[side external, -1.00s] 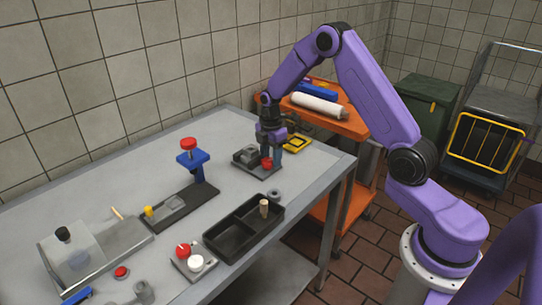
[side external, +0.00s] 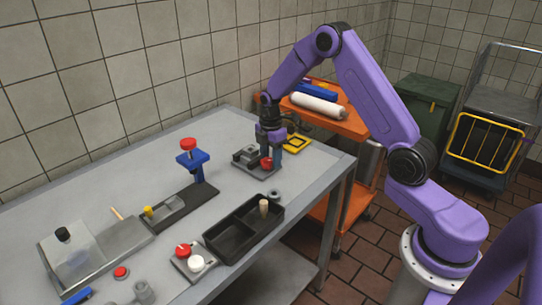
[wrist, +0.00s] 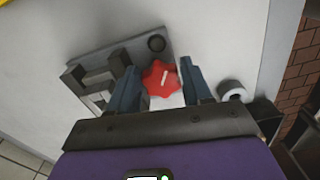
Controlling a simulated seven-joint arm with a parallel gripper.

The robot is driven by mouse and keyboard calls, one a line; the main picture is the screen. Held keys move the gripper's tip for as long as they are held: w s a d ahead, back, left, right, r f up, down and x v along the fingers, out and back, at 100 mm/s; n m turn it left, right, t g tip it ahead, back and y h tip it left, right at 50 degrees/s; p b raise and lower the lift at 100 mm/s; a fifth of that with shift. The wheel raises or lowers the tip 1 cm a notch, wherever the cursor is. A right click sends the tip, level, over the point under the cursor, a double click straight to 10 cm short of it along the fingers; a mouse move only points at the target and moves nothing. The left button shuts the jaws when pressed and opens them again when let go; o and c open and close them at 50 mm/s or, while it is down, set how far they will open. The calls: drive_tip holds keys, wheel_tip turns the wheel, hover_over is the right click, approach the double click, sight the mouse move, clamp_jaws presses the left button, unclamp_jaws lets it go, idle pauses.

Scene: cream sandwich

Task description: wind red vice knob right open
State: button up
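The small grey vice (side external: 244,158) stands on a plate near the far right part of the bench. It also shows in the wrist view (wrist: 100,80), with blocky jaws left of the knob. The red vice knob (side external: 266,163) is lobed, with a pale pointer mark on top, and is clear in the wrist view (wrist: 156,82). My gripper (wrist: 161,70) points down over the knob, one finger on each side. The fingers sit very close to the knob's edges; whether both press on it I cannot tell. In the side view my gripper (side external: 271,155) partly hides the vice.
A black two-compartment tray (side external: 229,247) holding a tan peg (side external: 264,207) is nearer the front edge. A blue stand with a red top (side external: 188,145) is to the left.

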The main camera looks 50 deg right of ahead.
drive_tip(key=shift+o, duration=1.4)
drive_tip(key=shift+w+a+r, duration=0.1)
drive_tip(key=shift+w+a, duration=0.15)
drive_tip(key=shift+a, duration=0.5)
drive_tip(key=shift+s+d, duration=0.2)
drive_tip(key=shift+d, duration=0.2)
drive_tip(key=shift+w+r, duration=0.2)
drive_tip(key=shift+r, duration=1.15)
drive_tip(key=shift+s+d+r, duration=0.15)
drive_tip(key=shift+s+r, duration=0.05)
drive_tip(key=shift+r, duration=0.75)
drive_tip(key=shift+s+d+r, duration=0.1)
drive_tip(key=shift+s+r, duration=0.05)
drive_tip(key=shift+r, duration=0.8)
wheel_tip(320, 180, up, 13)
drive_tip(key=shift+r, duration=0.15)
wheel_tip(320, 180, up, 12)
hover_over(268, 159)
drive_tip(key=shift+s+d, duration=0.25)
drive_tip(key=shift+s, duration=0.1)
